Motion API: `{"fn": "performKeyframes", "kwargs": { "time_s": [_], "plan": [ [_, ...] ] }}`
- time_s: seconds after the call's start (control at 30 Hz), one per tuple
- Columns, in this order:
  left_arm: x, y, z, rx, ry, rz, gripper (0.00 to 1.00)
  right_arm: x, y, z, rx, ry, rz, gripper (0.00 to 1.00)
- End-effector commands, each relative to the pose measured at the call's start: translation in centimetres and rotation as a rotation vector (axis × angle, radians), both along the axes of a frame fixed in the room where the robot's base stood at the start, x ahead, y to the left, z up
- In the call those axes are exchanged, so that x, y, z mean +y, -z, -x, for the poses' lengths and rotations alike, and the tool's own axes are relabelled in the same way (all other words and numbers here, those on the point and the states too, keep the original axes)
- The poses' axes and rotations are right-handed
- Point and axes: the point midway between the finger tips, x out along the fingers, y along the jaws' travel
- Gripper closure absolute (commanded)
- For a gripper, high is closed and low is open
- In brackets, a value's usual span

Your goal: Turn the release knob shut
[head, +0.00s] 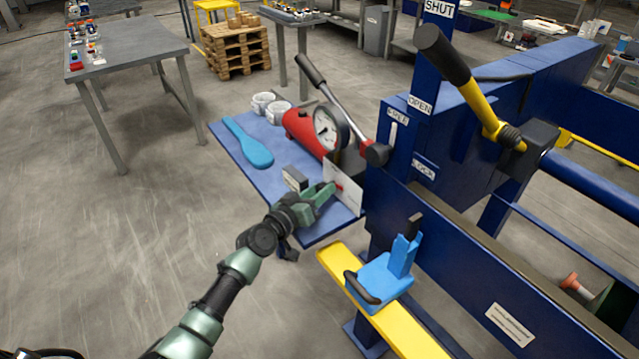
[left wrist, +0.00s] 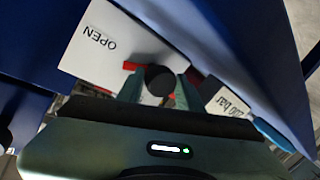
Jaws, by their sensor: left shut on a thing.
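The release knob (left wrist: 159,79) is round and dark in the left wrist view, in front of a white plate (left wrist: 105,55) marked OPEN. A short red bar shows beside the knob, pointing left in that view. My left gripper (left wrist: 158,88) is shut on the knob, one finger on each side. In the head view my left gripper (head: 330,188) reaches the white plate (head: 345,190) at the blue shelf's right side and hides most of the knob. A SHUT label on the plate cannot be made out. My right gripper is not in view.
A red pump with a round gauge (head: 327,128) and a long black-handled lever (head: 325,80) stand behind my gripper. A blue paddle (head: 248,142) and white cups lie on the blue shelf (head: 232,150). A blue clamp (head: 385,280) sits on a yellow bar (head: 415,335) in front.

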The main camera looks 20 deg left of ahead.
Motion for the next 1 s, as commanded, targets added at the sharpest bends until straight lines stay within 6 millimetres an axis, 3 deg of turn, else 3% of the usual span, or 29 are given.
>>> {"fn": "performKeyframes", "kwargs": {
  "time_s": [0.1, 0.4, 1.0],
  "plan": [
    [-0.1, -0.5, 0.0, 0.073, 0.003, 0.088, 1.0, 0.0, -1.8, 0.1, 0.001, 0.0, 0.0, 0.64],
    [0.0, -0.5, -0.1, 0.247, 0.003, 0.315, 1.0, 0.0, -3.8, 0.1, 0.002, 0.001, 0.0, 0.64],
    [0.3, -0.4, -0.4, 0.586, 0.003, 0.753, 1.0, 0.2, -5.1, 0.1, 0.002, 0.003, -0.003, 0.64]
  ]
}}
